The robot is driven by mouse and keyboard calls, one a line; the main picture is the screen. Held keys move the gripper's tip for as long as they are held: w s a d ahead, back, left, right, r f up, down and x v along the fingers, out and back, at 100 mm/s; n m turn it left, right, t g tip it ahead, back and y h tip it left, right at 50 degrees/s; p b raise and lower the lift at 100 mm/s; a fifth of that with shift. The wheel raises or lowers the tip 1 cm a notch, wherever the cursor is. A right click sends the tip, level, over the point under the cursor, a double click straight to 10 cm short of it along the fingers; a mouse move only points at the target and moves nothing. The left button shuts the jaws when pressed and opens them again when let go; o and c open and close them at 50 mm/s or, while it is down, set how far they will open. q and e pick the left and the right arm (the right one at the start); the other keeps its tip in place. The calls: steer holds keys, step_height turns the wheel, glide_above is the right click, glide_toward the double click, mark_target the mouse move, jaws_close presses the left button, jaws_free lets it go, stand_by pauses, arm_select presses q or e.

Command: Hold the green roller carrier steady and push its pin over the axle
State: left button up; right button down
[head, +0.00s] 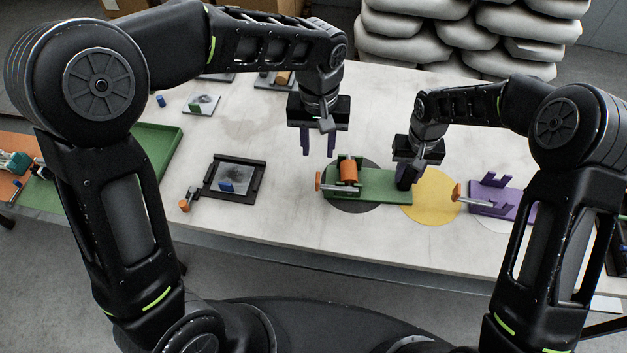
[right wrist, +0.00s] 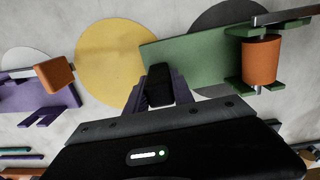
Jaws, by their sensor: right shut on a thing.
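The green roller carrier (head: 383,183) lies flat on the table, partly over a dark disc, and also shows in the right wrist view (right wrist: 190,60). An orange roller (head: 348,172) sits in its left end; a grey axle end (right wrist: 259,89) shows below the roller in the wrist view. The pin, a grey bar (head: 335,187) with an orange knob (head: 318,181), lies along the carrier's near side. My right gripper (head: 404,182) is shut on the black block (right wrist: 157,85) at the carrier's right end.
A purple carrier (head: 509,198) with an orange-knobbed pin (head: 457,192) lies right of the yellow disc (head: 430,205). A black frame (head: 257,188) with a grey plate lies left. A green tray (head: 170,150) is at the table's left. Table between frame and carrier is clear.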

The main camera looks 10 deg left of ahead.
steer(key=c, duration=1)
jaws_free()
steer(key=shift+o, duration=0.4)
steer(key=o, duration=0.4)
steer(key=shift+r, duration=3.5)
steer(key=shift+r, duration=0.15)
steer(key=shift+r, duration=1.35)
